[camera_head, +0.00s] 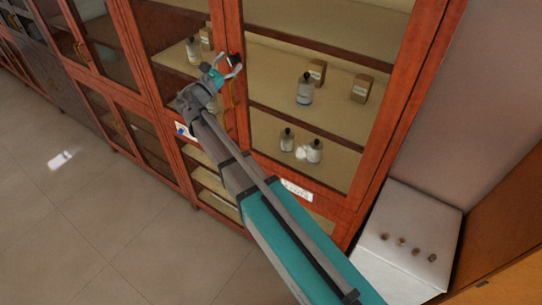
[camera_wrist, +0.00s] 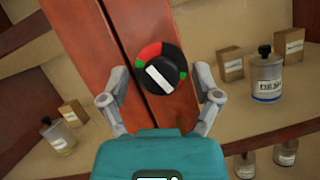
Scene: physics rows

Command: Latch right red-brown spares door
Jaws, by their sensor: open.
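The right red-brown spares door (camera_head: 372,120) is a wood-framed glass door. In the head view it looks closed, level with the door to its left (camera_head: 158,80). A round black latch knob (camera_wrist: 161,68) with a white bar sits on the door frame in the wrist view. Red and green marks show around its rim, and the white bar lies tilted. The knob also shows small in the head view (camera_head: 234,58). My gripper (camera_wrist: 161,98) is open, its two fingers on either side of the knob and a little below it. I cannot tell whether they touch it.
Bottles (camera_head: 304,90) and small boxes (camera_head: 361,88) stand on shelves behind the glass. Brass handles (camera_head: 233,94) are close below the knob. A white box with several small knobs (camera_head: 408,236) stands at the right.

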